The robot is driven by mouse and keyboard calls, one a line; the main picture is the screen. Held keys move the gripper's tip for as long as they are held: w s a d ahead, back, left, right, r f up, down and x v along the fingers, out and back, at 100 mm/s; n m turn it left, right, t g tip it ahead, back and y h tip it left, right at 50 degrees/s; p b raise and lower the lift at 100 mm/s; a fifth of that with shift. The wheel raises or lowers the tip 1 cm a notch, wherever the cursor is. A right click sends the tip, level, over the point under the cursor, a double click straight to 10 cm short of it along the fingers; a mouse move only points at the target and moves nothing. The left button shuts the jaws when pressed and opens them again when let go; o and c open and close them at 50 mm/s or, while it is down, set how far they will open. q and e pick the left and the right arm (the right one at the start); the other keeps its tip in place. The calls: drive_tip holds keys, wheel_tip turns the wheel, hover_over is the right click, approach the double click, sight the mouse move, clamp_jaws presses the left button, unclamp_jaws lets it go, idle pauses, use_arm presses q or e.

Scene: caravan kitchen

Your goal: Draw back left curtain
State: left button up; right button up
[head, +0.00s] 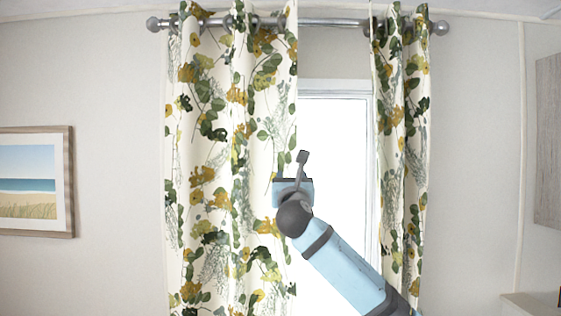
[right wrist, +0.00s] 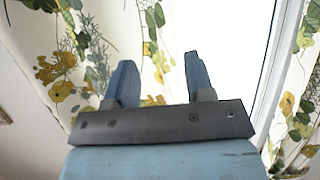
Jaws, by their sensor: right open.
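The left curtain (head: 215,160) is cream with green leaves and yellow flowers. It hangs from the rod in the head view and covers the left part of the window. My right gripper (head: 291,168) is at its inner edge, in front of the bright window. In the right wrist view, my right gripper (right wrist: 158,85) has its two fingers apart, with the left curtain (right wrist: 75,50) behind them. No cloth visibly sits pinched between the fingers; whether they touch it I cannot tell. My left gripper is not in view.
The right curtain (head: 400,150) hangs bunched at the window's right side. The metal rod (head: 335,22) runs above both. A framed beach picture (head: 36,181) hangs on the left wall, and a wooden cabinet (head: 547,140) is at the right edge. The window (head: 335,140) is bare between the curtains.

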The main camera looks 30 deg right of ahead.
sight(290, 159)
drive_tip(key=p+x, duration=0.3)
drive_tip(key=x, duration=0.9)
drive_tip(key=shift+p, duration=0.4)
drive_tip(key=shift+w+d+r, duration=0.1)
drive_tip(key=shift+w, duration=0.15)
drive_tip(key=shift+w+d, duration=0.15)
clamp_jaws()
